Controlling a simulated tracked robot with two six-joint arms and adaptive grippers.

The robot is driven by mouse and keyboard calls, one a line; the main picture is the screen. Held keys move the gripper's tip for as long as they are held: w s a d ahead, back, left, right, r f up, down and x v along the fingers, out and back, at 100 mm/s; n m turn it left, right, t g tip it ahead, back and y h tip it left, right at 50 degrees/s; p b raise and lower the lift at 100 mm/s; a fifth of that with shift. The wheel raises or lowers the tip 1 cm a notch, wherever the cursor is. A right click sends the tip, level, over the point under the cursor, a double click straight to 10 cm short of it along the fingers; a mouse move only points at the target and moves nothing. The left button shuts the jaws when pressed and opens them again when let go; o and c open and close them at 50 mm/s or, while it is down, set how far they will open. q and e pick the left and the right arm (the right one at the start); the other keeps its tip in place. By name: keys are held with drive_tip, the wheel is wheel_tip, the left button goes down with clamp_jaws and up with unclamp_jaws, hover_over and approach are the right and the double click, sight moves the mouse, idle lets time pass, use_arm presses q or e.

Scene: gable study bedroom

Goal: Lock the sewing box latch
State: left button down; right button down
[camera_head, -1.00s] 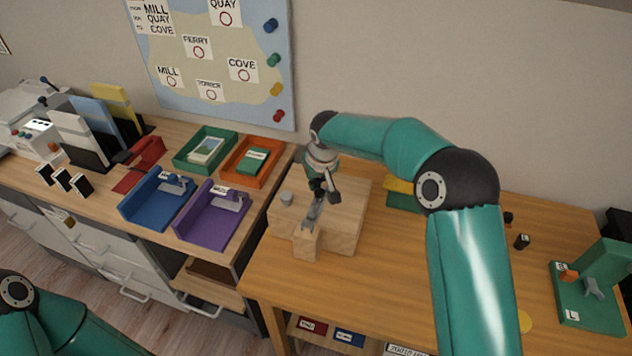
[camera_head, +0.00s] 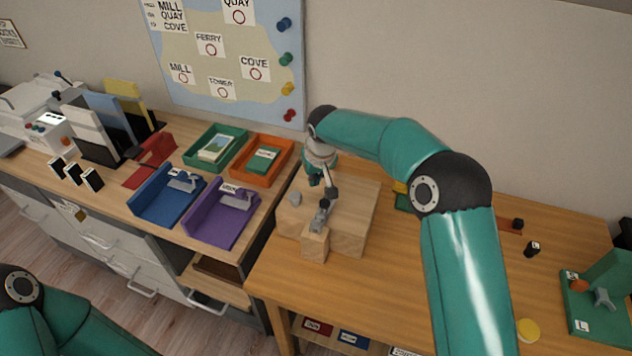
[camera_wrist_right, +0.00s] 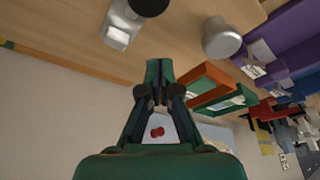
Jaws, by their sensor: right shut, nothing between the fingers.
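The sewing box (camera_head: 350,225) is a pale wooden block-like box on the wooden table, with a small wooden block at its front. A grey metal latch piece (camera_head: 319,220) sits at that front block; its exact position is hard to make out. My right gripper (camera_head: 329,192) is just above and behind the latch, shut and empty. In the right wrist view my right gripper (camera_wrist_right: 159,66) has its fingertips together, with a grey metal piece (camera_wrist_right: 117,33) and a round grey knob (camera_wrist_right: 221,40) beyond them on the wood. My left gripper is out of view; only my left arm shows.
Blue (camera_head: 160,205) and purple (camera_head: 215,232) trays stand left of the box, with green (camera_head: 196,160) and orange (camera_head: 247,172) trays behind. A green stand (camera_head: 598,310) is at the far right. The table right of the box is partly covered by my arm.

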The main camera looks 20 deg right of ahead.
drive_tip(key=v, duration=0.9)
drive_tip(key=shift+s+d+b, duration=0.15)
drive_tip(key=shift+s+b, duration=0.2)
drive_tip(key=shift+b, duration=0.05)
drive_tip(key=shift+r, duration=0.1)
